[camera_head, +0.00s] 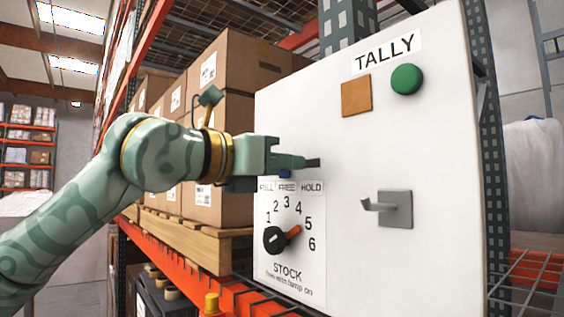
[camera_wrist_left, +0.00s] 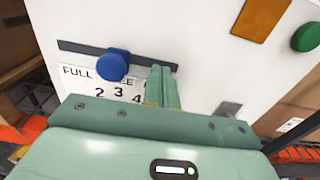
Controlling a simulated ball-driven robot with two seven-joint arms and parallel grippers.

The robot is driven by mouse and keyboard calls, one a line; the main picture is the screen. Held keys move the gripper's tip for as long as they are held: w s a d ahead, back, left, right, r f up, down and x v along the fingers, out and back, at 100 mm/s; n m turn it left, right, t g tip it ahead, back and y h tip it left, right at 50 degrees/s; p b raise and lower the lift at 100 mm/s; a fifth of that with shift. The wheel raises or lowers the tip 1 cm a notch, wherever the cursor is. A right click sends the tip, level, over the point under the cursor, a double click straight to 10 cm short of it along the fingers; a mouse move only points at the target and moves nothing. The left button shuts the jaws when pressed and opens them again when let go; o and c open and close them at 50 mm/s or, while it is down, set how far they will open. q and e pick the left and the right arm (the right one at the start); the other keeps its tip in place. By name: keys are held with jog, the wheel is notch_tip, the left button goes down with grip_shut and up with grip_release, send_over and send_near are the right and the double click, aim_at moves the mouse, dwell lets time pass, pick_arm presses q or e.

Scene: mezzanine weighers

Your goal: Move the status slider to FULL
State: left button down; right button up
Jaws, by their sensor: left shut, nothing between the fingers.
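The status slider is a blue knob (camera_wrist_left: 113,66) on a dark horizontal track (camera_wrist_left: 80,48) on the white panel. In the wrist view the knob stands by the middle label, partly covering FREE, with the FULL label (camera_wrist_left: 77,72) to its left. In the head view only a bit of the blue knob (camera_head: 285,174) shows under my left gripper (camera_head: 304,162). That gripper is shut and empty, its fingers (camera_wrist_left: 164,88) at the track's right part, right of the knob with a small gap in the wrist view. They hide the HOLD label there; the head view shows HOLD (camera_head: 311,187).
Below the slider is the STOCK dial (camera_head: 275,240) with a red-tipped pointer. A grey hook (camera_head: 390,208) sticks out to the right. A green button (camera_head: 406,79) and an orange square (camera_head: 356,96) sit higher. Cardboard boxes (camera_head: 232,80) stand behind at left.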

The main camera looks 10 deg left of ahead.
pick_arm(q)
jog(key=shift+w+d, duration=0.4)
jog(key=shift+w, duration=0.1)
jog(key=shift+w, duration=0.1)
jog(key=shift+s+a+b, duration=0.15)
jog(key=shift+s+b, duration=0.15)
jog(key=shift+b, duration=0.2)
jog(key=shift+w+a, duration=0.1)
jog(key=shift+w+a, duration=0.45)
jog(key=shift+a, duration=0.15)
jog(key=shift+w+a+p, duration=0.25)
jog(key=shift+p, duration=0.1)
